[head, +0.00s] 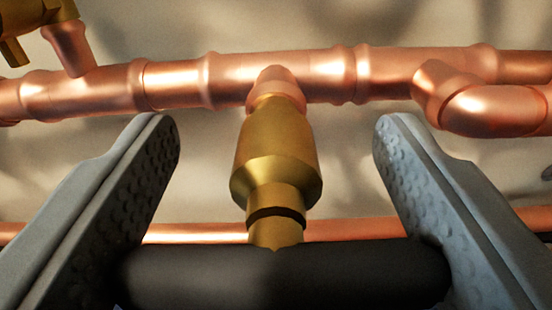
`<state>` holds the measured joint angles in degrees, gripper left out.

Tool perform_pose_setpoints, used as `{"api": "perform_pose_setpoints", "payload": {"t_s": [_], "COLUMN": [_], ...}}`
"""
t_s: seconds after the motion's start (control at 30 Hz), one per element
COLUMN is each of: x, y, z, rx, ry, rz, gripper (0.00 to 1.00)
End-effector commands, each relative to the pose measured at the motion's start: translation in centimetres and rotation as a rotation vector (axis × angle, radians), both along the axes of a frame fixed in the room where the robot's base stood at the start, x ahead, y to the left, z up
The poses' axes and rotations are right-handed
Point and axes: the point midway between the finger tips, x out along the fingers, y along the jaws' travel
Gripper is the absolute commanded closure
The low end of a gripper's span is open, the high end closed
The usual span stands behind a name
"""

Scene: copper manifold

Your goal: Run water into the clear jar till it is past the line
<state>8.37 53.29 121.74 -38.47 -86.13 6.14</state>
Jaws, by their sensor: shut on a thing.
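My gripper (277,195) has its two grey dimpled fingers one on each side of a dark cylindrical bar (285,280), and it is shut on this bar by its two ends. The bar looks like a valve handle and lies level across the bottom of the view. A brass valve body (275,160) stands between the fingers, apart from both, and joins the bar below to the copper pipe above. The clear jar, its line and any water are not in view.
A thick copper manifold pipe (180,83) runs across the top, with a branch elbow (490,108) at right. Another brass fitting (35,20) is at upper left. A thinner copper pipe (195,233) passes behind the fingers. A pale wall (210,135) lies behind.

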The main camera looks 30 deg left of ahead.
Motion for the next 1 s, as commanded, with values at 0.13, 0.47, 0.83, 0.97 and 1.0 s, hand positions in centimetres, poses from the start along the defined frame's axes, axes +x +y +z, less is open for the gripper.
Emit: {"api": "perform_pose_setpoints", "payload": {"t_s": [0.13,0.47,0.83,0.97,1.0], "x": [0.0,0.0,-3.2,-5.5,-6.2], "y": [0.0,0.0,-2.0,-3.3,-3.7], "z": [-0.1,0.0,0.0,-0.1,-0.1], "rx": [0.001,0.0,-0.001,0.0,0.0], "ry": [0.002,0.001,0.002,0.002,0.002], "rz": [0.0,0.0,-0.003,-0.003,-0.004], "gripper": [0.32,0.15,0.15,0.15,0.15]}}
